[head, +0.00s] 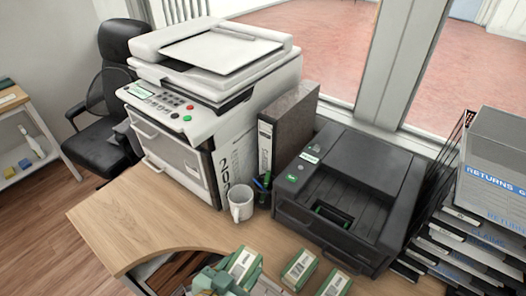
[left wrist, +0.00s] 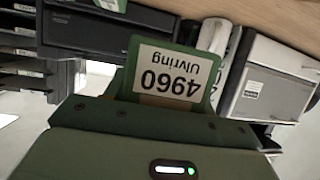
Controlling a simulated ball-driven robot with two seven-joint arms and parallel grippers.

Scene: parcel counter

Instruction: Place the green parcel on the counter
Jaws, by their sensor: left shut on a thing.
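A green parcel (head: 243,266) with a white label is at the bottom of the head view, in front of the mug. My left gripper (head: 217,281) is shut on it. In the left wrist view this parcel (left wrist: 168,78) stands out beyond the gripper's dark green front edge, its label reading "4960 Ulvring" upside down. Whether the parcel touches the wooden counter (head: 140,212) cannot be told. Two more green-edged parcels with white labels, a middle one (head: 299,269) and a right one (head: 335,284), lie to its right. My right gripper is not in view.
A white mug (head: 241,205) and a pen holder (head: 263,191) stand behind the parcels. A copier (head: 205,110), a dark binder (head: 287,130) and a black printer (head: 350,185) line the back. Stacked trays (head: 470,235) stand at right. The counter's left part is bare.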

